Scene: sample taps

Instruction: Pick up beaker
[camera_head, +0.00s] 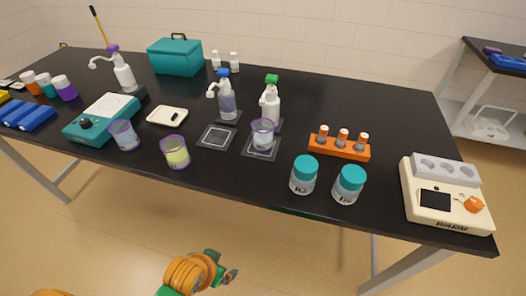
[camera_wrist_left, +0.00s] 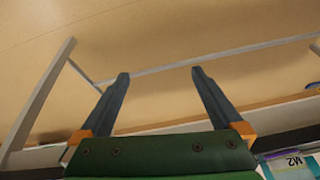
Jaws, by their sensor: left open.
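Three clear beakers with purple rims stand upright on the black table. One beaker with bluish contents (camera_head: 124,136) is at the left beside the teal device. One beaker with yellow contents (camera_head: 176,153) is near the front edge. One beaker with pale contents (camera_head: 262,137) is on a dark square pad below the green-topped bottle. My left gripper (camera_head: 230,275) is low in front of the table, apart from all the beakers. In the left wrist view its two fingers (camera_wrist_left: 159,74) are spread with nothing between them. My right gripper is not in view.
Two teal-capped jars (camera_head: 304,177) and an orange rack (camera_head: 339,147) stand at the right front, with a cream device (camera_head: 445,196) beyond. A teal stirrer-like device (camera_head: 103,116) is at the left. An empty dark pad (camera_head: 217,136) lies mid-table. The right rear tabletop is clear.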

